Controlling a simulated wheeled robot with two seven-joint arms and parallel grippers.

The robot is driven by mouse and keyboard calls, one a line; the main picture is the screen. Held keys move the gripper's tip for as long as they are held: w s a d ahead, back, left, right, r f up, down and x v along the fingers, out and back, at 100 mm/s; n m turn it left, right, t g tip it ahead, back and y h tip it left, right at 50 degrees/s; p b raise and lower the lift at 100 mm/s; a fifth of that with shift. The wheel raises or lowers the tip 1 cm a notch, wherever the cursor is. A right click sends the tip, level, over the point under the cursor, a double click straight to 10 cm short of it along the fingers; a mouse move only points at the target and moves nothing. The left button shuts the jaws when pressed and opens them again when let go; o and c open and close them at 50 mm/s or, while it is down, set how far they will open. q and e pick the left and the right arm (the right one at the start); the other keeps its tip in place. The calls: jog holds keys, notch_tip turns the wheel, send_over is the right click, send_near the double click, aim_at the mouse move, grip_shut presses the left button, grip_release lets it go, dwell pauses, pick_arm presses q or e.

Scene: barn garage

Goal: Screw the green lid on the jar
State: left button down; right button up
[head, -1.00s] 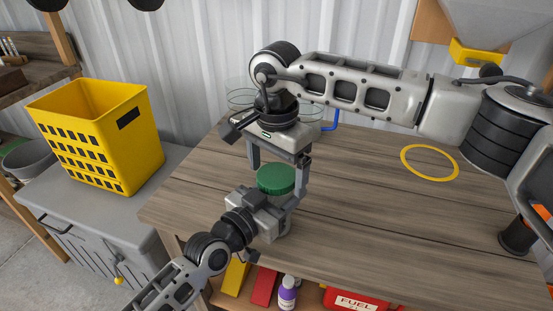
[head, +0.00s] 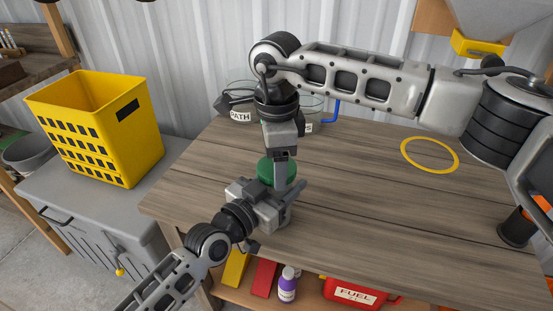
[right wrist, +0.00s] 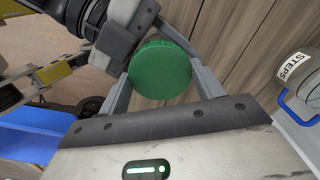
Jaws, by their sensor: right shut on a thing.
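The green lid (head: 268,171) sits level on top of the jar (head: 281,224), which is mostly hidden behind my left gripper. My right gripper (head: 281,184) points straight down from above and is shut on the lid. In the right wrist view the green lid (right wrist: 160,70) fills the space between its two fingers. My left gripper (head: 277,202) reaches in from the front left at jar height, just below the lid, and looks shut around the jar. How far the lid is threaded is hidden.
Clear round containers (head: 240,117) with labels stand behind my right gripper, close to its wrist. A yellow ring (head: 430,141) lies at the right of the wooden table (head: 370,190). A yellow crate (head: 95,145) stands on the grey cabinet at left. The table's right half is mostly free.

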jog(key=shift+m, duration=0.8)
jog(key=o, duration=1.1)
jog(key=shift+r, duration=0.1)
jog(key=shift+r, duration=2.15)
